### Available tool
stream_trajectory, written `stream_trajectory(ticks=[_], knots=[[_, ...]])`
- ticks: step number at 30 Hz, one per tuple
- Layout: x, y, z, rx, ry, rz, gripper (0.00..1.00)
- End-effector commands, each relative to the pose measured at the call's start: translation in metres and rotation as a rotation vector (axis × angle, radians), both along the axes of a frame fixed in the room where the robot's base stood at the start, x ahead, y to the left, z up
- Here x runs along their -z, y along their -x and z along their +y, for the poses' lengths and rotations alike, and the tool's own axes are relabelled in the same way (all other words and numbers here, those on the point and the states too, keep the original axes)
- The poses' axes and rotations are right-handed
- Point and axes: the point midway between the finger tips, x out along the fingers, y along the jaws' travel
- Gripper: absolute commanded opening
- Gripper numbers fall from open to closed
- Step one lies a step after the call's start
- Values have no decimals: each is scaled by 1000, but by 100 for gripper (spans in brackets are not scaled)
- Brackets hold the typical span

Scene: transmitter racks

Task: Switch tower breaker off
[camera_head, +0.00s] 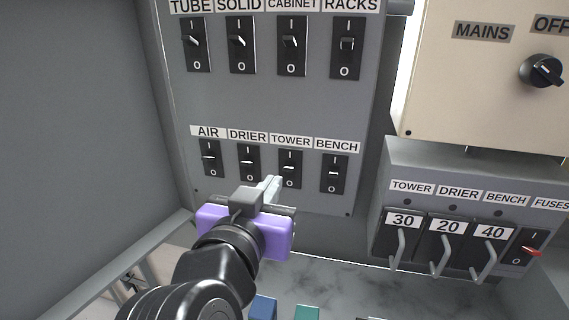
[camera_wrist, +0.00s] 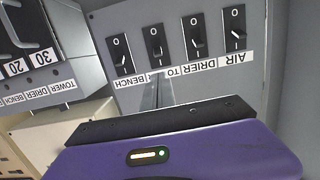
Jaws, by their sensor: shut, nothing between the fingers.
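The TOWER breaker (camera_head: 290,168) is a black rocker switch with a small pale lever, marked I above and O below, in the lower row of the grey panel (camera_head: 270,105). It also shows upside down in the wrist view (camera_wrist: 156,46), its TOWER label partly hidden by my fingers. I cannot tell its lever position for certain. My gripper (camera_head: 272,184) is shut and empty. Its fingertips are just left of and below the TOWER breaker in the head view, between it and the DRIER breaker (camera_head: 249,161). I cannot tell whether they touch the panel.
The AIR (camera_head: 209,157) and BENCH (camera_head: 333,173) breakers flank the row. A row of larger breakers sits above. At right are a grey fuse box (camera_head: 400,160) with protruding handles and a cream box (camera_head: 470,85) with a MAINS knob (camera_head: 541,70). A marbled surface (camera_head: 340,280) lies below.

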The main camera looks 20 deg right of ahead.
Motion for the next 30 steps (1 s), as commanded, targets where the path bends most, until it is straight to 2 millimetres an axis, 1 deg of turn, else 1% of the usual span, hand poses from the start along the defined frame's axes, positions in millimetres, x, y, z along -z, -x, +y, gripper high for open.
stream_trajectory(ticks=[4, 8, 15, 21, 25, 30], knots=[[0, -4, -3, 1, 1, 1, 0], [2, -16, -12, 3, 1, 2, 0], [8, -50, -36, 2, 2, 1, 0], [12, -71, -52, 0, 2, 1, 0], [14, -78, -57, -1, 1, 0, 0], [15, -81, -58, -2, 1, 0, 0]])
